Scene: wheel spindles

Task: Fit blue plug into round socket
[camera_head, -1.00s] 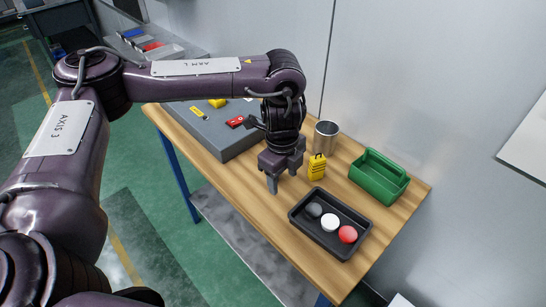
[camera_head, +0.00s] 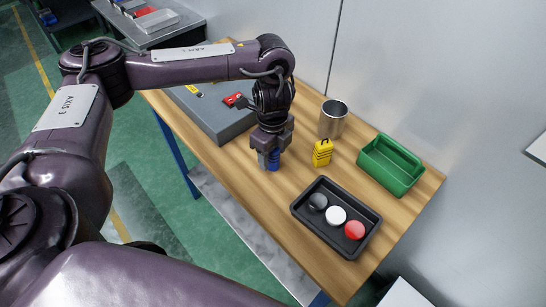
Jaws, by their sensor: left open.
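A small blue piece (camera_head: 273,163), likely the blue plug, shows at the fingertips of my left gripper (camera_head: 267,161), low over the wooden table. The gripper points down and is open around or right beside it; the fingers hide part of it. I cannot tell whether they touch it. I cannot make out a round socket; my left arm covers part of the grey block (camera_head: 213,117) at the left of the table. My right gripper is not in view.
A black tray (camera_head: 312,230) holds grey, white and red round pieces. Red (camera_head: 233,99) and yellow pieces show on the grey block. The table front is clear.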

